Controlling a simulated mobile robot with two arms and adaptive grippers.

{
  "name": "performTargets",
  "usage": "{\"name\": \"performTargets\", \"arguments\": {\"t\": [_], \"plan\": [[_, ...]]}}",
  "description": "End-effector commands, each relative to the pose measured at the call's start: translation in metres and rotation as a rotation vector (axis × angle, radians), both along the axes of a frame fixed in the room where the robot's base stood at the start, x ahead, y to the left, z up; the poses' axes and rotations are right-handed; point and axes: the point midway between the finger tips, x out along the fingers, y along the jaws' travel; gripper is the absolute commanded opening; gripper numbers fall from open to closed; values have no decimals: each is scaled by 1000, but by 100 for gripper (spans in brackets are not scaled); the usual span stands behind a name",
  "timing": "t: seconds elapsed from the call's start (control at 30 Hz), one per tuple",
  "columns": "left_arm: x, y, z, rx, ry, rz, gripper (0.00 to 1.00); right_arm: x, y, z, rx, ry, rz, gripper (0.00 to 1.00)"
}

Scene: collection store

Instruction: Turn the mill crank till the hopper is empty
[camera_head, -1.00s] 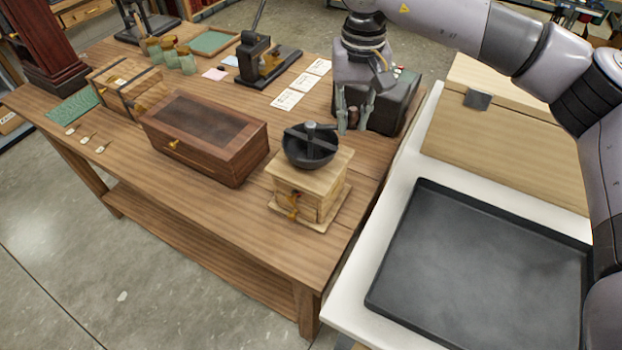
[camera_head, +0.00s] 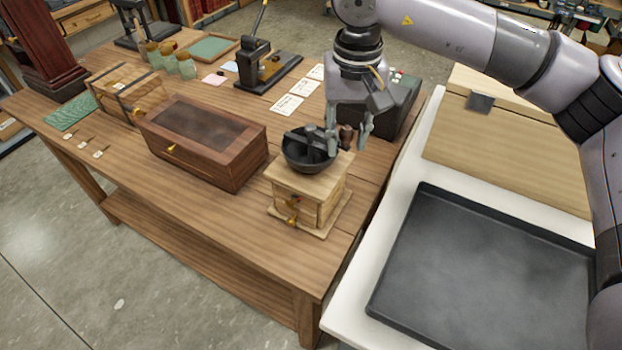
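The mill (camera_head: 310,195) stands upright near the right front corner of the wooden table. It has a pale wooden box, a small drawer with a brass knob in front, and a black bowl-shaped hopper (camera_head: 308,160) on top. The dark crank (camera_head: 318,141) lies across the hopper and reaches right to a brown handle knob (camera_head: 346,136). My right gripper (camera_head: 348,148) points down at the hopper's right rim, its two fingers apart on either side of the knob, with gaps showing. The hopper's contents cannot be made out. My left gripper is out of view.
A dark wooden box (camera_head: 232,160) stands left of the mill. White cards (camera_head: 288,105), a black press (camera_head: 262,68) and a dark device (camera_head: 400,105) are behind. A black tray (camera_head: 480,270) and a pale wooden case (camera_head: 505,150) are at the right. The table front is clear.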

Motion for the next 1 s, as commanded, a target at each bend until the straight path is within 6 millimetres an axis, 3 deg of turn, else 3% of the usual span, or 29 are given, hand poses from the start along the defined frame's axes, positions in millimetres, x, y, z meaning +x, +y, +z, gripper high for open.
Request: {"name": "performTargets", "arguments": {"t": [0.1,0.47,1.0], "plan": [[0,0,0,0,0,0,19,0,0,0,0,0,0,40],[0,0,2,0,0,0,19,0,0,3,1,-1,0,40],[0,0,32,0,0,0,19,1,0,56,1,-2,-1,40]]}}
